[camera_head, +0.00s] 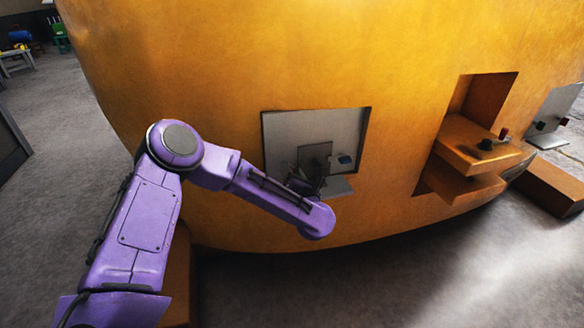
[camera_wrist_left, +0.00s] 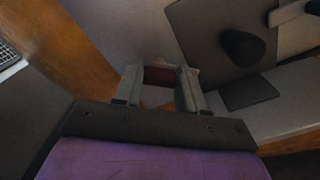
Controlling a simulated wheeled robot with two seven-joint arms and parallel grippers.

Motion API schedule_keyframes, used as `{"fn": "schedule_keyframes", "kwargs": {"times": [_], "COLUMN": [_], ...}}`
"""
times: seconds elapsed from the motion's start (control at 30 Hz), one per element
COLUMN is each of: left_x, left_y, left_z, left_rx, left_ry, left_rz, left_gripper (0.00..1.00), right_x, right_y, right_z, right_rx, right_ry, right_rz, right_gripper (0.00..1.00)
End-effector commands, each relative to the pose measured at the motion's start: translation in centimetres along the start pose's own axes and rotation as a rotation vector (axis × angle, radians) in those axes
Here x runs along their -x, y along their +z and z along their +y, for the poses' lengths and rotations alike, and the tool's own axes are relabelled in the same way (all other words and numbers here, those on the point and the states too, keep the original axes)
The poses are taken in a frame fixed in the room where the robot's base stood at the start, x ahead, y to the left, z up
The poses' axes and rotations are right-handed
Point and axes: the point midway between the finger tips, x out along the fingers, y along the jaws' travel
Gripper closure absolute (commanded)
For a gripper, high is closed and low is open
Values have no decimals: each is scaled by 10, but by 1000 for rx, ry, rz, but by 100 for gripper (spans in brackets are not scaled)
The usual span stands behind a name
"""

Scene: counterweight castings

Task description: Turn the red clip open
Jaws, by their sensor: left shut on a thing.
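The red clip (camera_wrist_left: 160,75) shows in the left wrist view as a dark red piece between the two grey fingers of my left gripper (camera_wrist_left: 158,84). The fingers are shut on it, one at each side. Part of it is hidden by the fingers. In the head view my left gripper (camera_head: 306,181) is inside a square recess with a grey panel (camera_head: 285,137), set in a big orange casting (camera_head: 230,70). The clip cannot be made out there. My right gripper is not in view.
A dark plate (camera_wrist_left: 200,35) with a black knob (camera_wrist_left: 242,47) is right of the gripper in the wrist view. To the right in the head view, an orange ledge (camera_head: 465,146) carries a black knob and a small red piece. Grey floor (camera_head: 400,285) is clear in front.

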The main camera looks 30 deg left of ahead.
Motion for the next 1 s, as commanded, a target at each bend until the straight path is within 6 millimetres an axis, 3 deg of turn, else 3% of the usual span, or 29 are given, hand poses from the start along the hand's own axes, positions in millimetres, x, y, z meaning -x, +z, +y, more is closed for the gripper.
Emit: {"fn": "schedule_keyframes", "kwargs": {"times": [0.6, 1.0], "left_x": [1, 1], "left_y": [1, -2], "left_z": [-2, -3], "left_rx": [-579, -839], "left_ry": [-2, -2], "left_rz": [0, 1], "left_gripper": [90, 90], "right_x": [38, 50], "right_y": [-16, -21], "right_z": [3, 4], "right_rx": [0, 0], "right_ry": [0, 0], "right_rz": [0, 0], "right_gripper": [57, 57]}}
